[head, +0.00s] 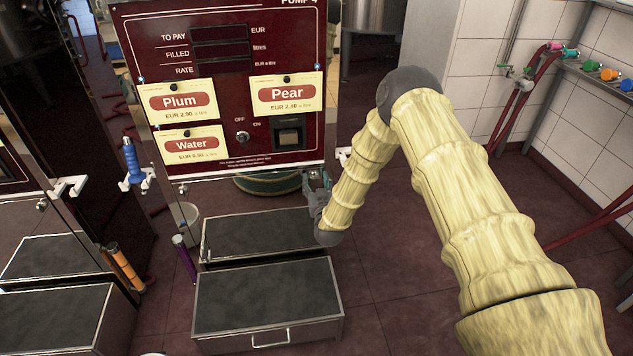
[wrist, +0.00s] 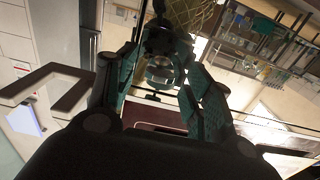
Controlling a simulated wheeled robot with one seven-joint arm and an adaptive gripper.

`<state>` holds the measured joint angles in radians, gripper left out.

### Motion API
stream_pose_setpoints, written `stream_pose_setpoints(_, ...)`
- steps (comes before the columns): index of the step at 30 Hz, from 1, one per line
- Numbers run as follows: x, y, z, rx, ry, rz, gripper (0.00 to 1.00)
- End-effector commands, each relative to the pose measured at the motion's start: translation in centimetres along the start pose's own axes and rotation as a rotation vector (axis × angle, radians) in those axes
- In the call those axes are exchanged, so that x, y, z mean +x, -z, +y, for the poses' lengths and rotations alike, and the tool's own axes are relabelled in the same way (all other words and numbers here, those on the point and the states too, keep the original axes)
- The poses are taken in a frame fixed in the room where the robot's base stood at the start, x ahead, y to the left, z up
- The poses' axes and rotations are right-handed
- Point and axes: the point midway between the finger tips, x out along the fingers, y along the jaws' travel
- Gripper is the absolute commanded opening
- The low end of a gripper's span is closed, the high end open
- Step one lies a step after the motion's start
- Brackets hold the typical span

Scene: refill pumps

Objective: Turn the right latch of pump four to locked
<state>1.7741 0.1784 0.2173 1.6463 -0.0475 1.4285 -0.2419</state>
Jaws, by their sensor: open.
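Pump four (head: 232,100) has a dark red front panel with Plum, Pear and Water cards. A small silver latch (head: 183,189) shows under its lower left corner. My gripper (head: 316,184) is at the lower right corner of the panel and covers the right latch's area in the head view. In the wrist view my gripper (wrist: 160,80) has its teal fingers spread. A round metallic part (wrist: 160,70), which looks like the right latch, shows between them. I cannot tell whether the fingers touch it, or which way the latch is turned.
A white hook (head: 343,155) sticks out from the pump's right side, and a grey hook (wrist: 45,88) shows at left in the wrist view. Dark-topped steps (head: 267,298) stand below the pump. Floor to the right (head: 400,290) is free.

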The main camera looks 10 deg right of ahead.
Motion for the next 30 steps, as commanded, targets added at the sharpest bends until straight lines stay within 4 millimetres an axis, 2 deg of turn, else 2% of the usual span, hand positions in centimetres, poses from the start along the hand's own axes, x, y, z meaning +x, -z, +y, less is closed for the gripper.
stream_pose_setpoints(10,0.31,0.01,0.01,0.0,0.0,0.0,0.52)
stream_pose_setpoints(15,0.3,0.01,0.02,0.0,0.0,0.0,0.21)
stream_pose_setpoints(18,0.29,0.01,0.03,0.0,0.0,0.0,0.06)
stream_pose_setpoints(30,0.27,-0.23,0.13,0.067,-0.001,-0.001,0.06)
